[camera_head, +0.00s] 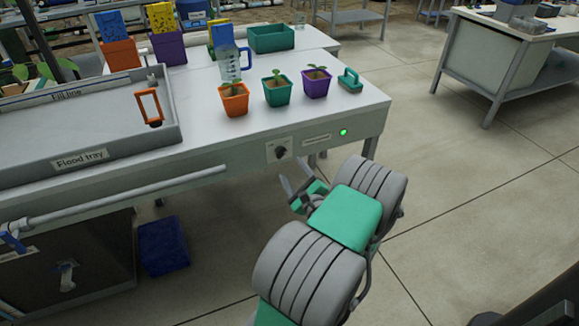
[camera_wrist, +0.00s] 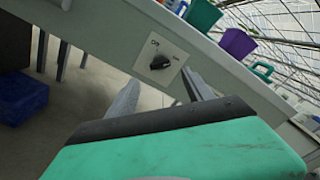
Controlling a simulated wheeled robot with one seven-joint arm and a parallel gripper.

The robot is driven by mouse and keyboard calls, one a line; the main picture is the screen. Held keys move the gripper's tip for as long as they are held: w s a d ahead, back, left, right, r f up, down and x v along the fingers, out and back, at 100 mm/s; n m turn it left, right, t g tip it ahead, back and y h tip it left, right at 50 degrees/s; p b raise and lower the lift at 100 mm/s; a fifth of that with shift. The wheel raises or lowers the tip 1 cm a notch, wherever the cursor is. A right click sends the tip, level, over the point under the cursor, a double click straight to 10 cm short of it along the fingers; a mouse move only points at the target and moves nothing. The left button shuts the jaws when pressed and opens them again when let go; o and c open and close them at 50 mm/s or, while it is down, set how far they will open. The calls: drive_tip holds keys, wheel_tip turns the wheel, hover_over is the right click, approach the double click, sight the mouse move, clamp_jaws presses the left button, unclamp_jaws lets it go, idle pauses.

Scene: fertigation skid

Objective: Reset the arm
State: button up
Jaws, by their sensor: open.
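My gripper (camera_head: 294,182) is at the front of the bench, in front of the panel with the black rotary knob (camera_head: 280,151). Its jaws are apart with nothing between them. In the wrist view my gripper (camera_wrist: 163,98) shows two grey fingers reaching toward the bench front, and the knob (camera_wrist: 160,62) lies just beyond them. I cannot tell the exact gap, but no contact shows. The knob sits on a white plate with small lettering. A green lamp (camera_head: 343,132) glows to the right of the knob in the head view.
Orange (camera_head: 234,100), teal (camera_head: 277,91) and purple (camera_head: 317,84) seedling pots stand near the bench edge, with a green-handled tool (camera_head: 350,80) beside them. The flood tray (camera_head: 85,130) is at left. A blue crate (camera_head: 163,245) sits below. Floor at right is clear.

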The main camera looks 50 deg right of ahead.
drive_tip(key=shift+w, duration=0.1)
drive_tip(key=w+a+r+n+y+p, duration=0.4)
drive_tip(key=w+a+r+n+y, duration=0.15)
drive_tip(key=w+a+n, duration=0.3)
drive_tip(key=w+a+r+n+g+y+p, duration=0.35)
drive_tip(key=a+n, duration=0.25)
drive_tip(key=a, duration=0.4)
drive_tip(key=w+a+r+n+g+y+p, duration=0.2)
drive_tip(key=w+a+r+n+y+p, duration=0.15)
drive_tip(key=a+n, duration=0.5)
drive_tip(key=s+a+r+n+g+h+p, duration=0.3)
drive_tip(key=s+a+r+n+g+p, duration=0.3)
drive_tip(key=s+a+r, duration=0.9)
drive_tip(key=a+n+p, duration=0.1)
drive_tip(key=n+p, duration=0.1)
drive_tip(key=n, duration=0.2)
drive_tip(key=shift+s+r+n+g, duration=0.2)
drive_tip(key=shift+s+n+g, duration=0.1)
drive_tip(key=shift+s+g, duration=0.1)
drive_tip(key=shift+a, duration=0.1)
drive_tip(key=shift+c, duration=0.6)
